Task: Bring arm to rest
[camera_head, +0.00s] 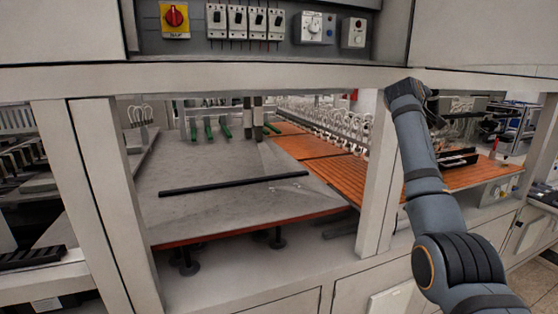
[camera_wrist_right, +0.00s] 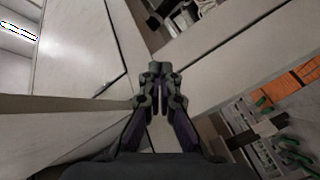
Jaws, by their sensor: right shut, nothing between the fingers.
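My right arm (camera_head: 433,200) comes in from the lower right in the head view and reaches up to the beam and upright of the white frame. Its gripper cannot be made out clearly there. In the right wrist view my right gripper (camera_wrist_right: 160,72) is shut, its fingertips together with nothing between them. It points towards pale frame members, and I cannot tell how far it is from them. My left arm and gripper are not in view.
A white upright (camera_head: 379,180) stands beside my right arm, under a long beam (camera_head: 250,78). Behind it lie a grey work table (camera_head: 225,205) with a black bar (camera_head: 234,185) and orange boards (camera_head: 325,170). Switches (camera_head: 175,16) sit above the beam. Green clamps (camera_wrist_right: 290,142) show in the wrist view.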

